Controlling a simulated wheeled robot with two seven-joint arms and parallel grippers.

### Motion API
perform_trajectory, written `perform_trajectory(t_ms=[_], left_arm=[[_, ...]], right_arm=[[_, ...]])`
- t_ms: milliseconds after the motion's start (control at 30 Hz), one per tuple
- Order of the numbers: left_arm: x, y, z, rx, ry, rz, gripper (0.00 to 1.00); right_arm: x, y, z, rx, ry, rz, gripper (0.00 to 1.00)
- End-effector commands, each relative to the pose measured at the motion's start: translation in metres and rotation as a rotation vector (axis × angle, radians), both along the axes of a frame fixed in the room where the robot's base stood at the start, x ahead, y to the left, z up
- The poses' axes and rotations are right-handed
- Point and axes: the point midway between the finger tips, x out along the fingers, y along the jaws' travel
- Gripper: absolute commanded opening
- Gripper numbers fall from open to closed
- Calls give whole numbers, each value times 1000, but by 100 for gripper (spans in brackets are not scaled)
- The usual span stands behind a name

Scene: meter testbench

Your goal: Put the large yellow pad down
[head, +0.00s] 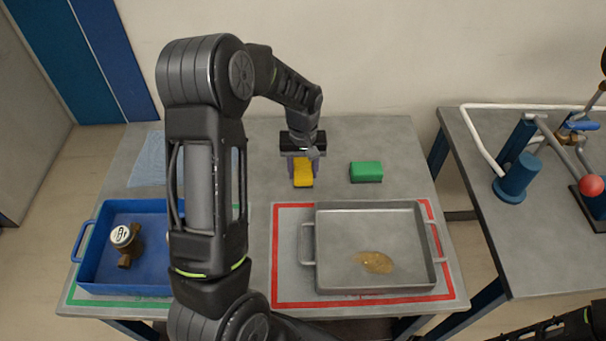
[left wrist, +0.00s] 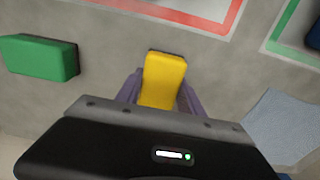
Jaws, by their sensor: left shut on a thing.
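The large yellow pad (head: 303,173) is between the fingers of my left gripper (head: 303,170), behind the grey metal tray in the head view. In the left wrist view the yellow pad (left wrist: 164,78) sticks out past the two purple fingers of my left gripper (left wrist: 160,95), which are shut on its sides. The pad is at or just above the grey table top; I cannot tell whether it touches. A green pad (head: 366,172) lies to its right in the head view and to its left in the left wrist view (left wrist: 38,57). My right gripper is not in view.
A grey metal tray (head: 308,278) with a brown puddle stands inside a red outline. A blue tray (head: 88,262) with a brass meter (head: 126,242) stands at the left, and a blue cloth (head: 147,160) lies behind it. A pipe bench (head: 470,225) stands at the right.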

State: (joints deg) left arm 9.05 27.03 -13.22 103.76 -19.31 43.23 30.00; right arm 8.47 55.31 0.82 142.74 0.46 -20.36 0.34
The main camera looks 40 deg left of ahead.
Motion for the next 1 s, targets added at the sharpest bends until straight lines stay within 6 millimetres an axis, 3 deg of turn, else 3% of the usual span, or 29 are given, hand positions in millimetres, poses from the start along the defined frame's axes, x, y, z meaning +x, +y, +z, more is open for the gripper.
perform_trajectory(t_ms=[600,633,867,1000], left_arm=[[0,0,-16,0,0,1,0],[0,0,-14,0,0,1,47],[-2,0,-16,-1,6,1,66],[-4,1,-18,0,10,1,67]], right_arm=[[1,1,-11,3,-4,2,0],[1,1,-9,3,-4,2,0],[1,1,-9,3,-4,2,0],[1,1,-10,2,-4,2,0]])
